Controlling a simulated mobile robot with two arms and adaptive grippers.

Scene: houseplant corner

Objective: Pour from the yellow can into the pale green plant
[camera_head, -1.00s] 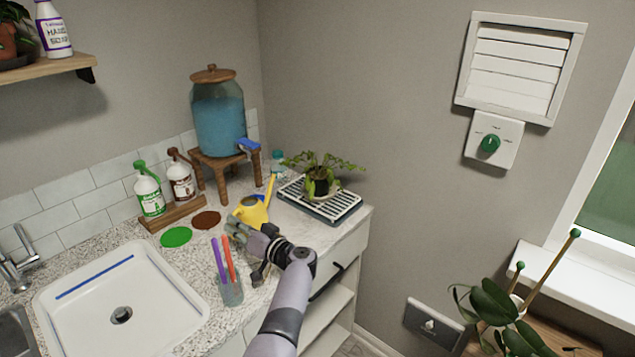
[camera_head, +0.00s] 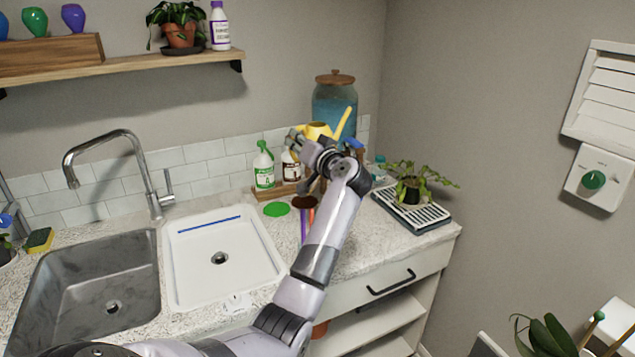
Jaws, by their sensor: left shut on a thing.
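The yellow can (camera_head: 320,131) is held up in front of the glass jar, its long spout pointing up and to the right. My left gripper (camera_head: 298,141) is shut on the can at its left side; the arm hides part of the can and the exact grip. A plant with light green leaves (camera_head: 424,174) stands in a small pot on the slatted tray (camera_head: 432,215), to the right of and below the can. The can is apart from this plant. My right gripper is not in view.
The jar (camera_head: 335,104) with blue liquid stands behind the can. Green-labelled (camera_head: 264,168) and brown-topped (camera_head: 291,164) bottles stand left of my arm. A white basin (camera_head: 256,285) and steel sink (camera_head: 80,285) lie left. Other plants are on the shelf (camera_head: 180,12) and at lower right (camera_head: 548,337).

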